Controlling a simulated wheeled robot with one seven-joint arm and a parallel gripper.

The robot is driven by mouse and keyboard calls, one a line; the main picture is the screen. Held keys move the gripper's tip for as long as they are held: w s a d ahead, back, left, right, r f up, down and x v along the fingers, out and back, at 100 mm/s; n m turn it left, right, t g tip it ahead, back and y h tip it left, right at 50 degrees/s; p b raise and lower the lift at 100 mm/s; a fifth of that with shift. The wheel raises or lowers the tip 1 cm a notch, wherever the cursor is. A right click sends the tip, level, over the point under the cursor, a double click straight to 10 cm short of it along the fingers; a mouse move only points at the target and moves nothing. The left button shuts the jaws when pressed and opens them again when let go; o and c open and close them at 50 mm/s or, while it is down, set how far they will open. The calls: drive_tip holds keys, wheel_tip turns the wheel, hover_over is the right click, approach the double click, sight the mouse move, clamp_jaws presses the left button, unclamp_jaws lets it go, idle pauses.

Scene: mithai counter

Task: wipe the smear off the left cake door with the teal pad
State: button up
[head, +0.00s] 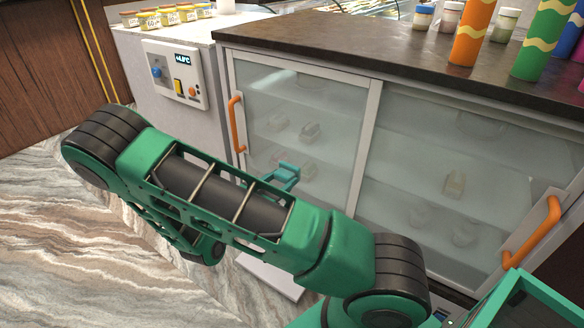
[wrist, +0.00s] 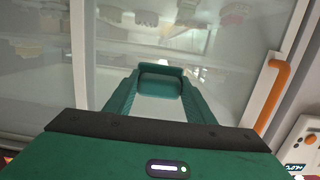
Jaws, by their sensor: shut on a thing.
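The left cake door (head: 300,128) is a frosted glass pane in a pale frame with an orange handle (head: 236,122) on its left side. It also fills much of the wrist view (wrist: 225,85), where the handle (wrist: 271,96) is at the right. My gripper (head: 285,174) is in front of this door's lower left part. In the wrist view its fingers are shut on the teal pad (wrist: 160,82), which faces the glass. I cannot tell whether the pad touches the glass. I cannot make out the smear clearly in either view.
The right glass door (head: 450,190) has an orange handle (head: 538,228). A control panel (head: 175,75) is on the white cabinet at left. Small jars (head: 150,18) and patterned cylinders (head: 473,32) stand on the counters. The marbled floor (head: 60,240) at left is open.

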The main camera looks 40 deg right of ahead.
sight(276, 174)
drive_tip(key=w, duration=0.2)
drive_tip(key=shift+w+a, duration=0.1)
drive_tip(key=shift+w, duration=0.3)
drive_tip(key=shift+w+r, duration=0.1)
drive_tip(key=shift+w, duration=0.15)
drive_tip(key=shift+r+x, duration=0.2)
drive_tip(key=shift+x, duration=1.25)
drive_tip(key=shift+r+x, duration=0.15)
drive_tip(key=shift+x, duration=1.35)
drive_tip(key=shift+x, duration=0.8)
drive_tip(key=shift+r, duration=0.15)
drive_tip(key=shift+r, duration=4.3)
drive_tip(key=shift+s+d+f, duration=0.1)
drive_tip(key=shift+s+d, duration=0.1)
drive_tip(key=shift+s, duration=0.35)
drive_tip(key=shift+s+d+f, duration=0.1)
drive_tip(key=shift+s+d, duration=0.1)
drive_tip(key=shift+s, duration=0.3)
drive_tip(key=shift+d+f, duration=0.15)
drive_tip(key=shift+f, duration=1.95)
